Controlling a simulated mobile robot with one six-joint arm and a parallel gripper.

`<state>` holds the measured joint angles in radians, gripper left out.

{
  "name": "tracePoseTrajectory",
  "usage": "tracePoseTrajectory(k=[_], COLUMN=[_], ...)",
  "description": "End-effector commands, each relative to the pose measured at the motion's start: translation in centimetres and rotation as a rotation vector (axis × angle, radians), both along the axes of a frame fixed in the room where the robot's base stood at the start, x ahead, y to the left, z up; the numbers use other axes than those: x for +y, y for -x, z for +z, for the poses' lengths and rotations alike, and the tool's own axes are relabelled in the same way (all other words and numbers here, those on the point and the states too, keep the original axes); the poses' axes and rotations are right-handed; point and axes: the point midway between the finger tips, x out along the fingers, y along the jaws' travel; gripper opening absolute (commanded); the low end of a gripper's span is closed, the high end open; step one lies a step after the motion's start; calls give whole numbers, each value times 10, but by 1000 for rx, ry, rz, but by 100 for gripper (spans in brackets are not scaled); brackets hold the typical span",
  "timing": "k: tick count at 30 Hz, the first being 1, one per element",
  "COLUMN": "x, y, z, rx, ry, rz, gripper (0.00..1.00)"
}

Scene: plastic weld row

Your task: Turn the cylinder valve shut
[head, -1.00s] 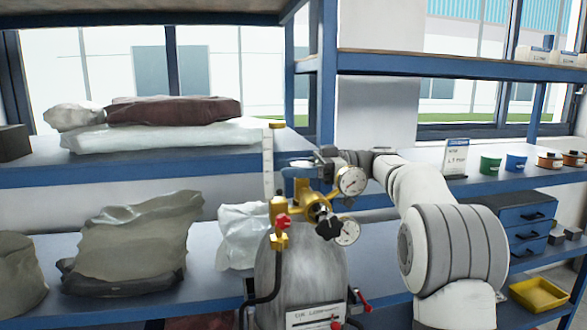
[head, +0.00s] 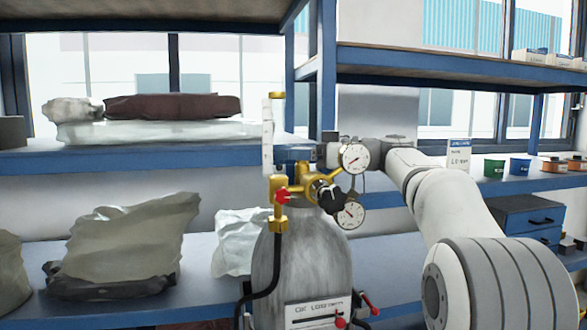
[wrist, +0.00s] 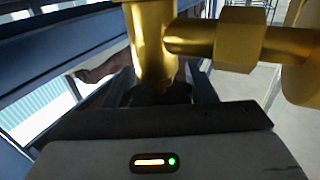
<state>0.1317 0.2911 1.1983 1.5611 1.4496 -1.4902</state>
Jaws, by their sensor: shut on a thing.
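A grey gas cylinder (head: 303,260) stands upright in front of the shelves. A brass regulator (head: 313,190) with two round gauges, a black knob and a tall clear flow tube sits at its top. My gripper (head: 305,154) is at the blue valve handwheel (head: 297,153) above the regulator, reaching in from the right. It is shut on that handwheel, which is mostly hidden. In the wrist view, brass fittings (wrist: 240,40) cross close in front of my gripper (wrist: 160,95), and the grip itself is dark and largely covered.
A red knob (head: 283,196) and a black hose (head: 264,280) hang on the left of the regulator. Blue shelves (head: 215,157) with bags stand behind. A label stand (head: 459,155) and small pots (head: 493,168) are at right.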

Motion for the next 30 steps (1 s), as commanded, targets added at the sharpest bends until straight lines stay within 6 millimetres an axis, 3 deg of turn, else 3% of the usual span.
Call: tracePoseTrajectory(k=[11,12,18,26,30], x=[0,0,0,0,0], y=[-1,-1,0,0,-1], z=[1,0,0,1,11], rx=[1,2,1,1,-2], ry=[-1,-1,0,0,0], rz=[-13,-12,-12,-11,-11], gripper=[28,54,70,72,72])
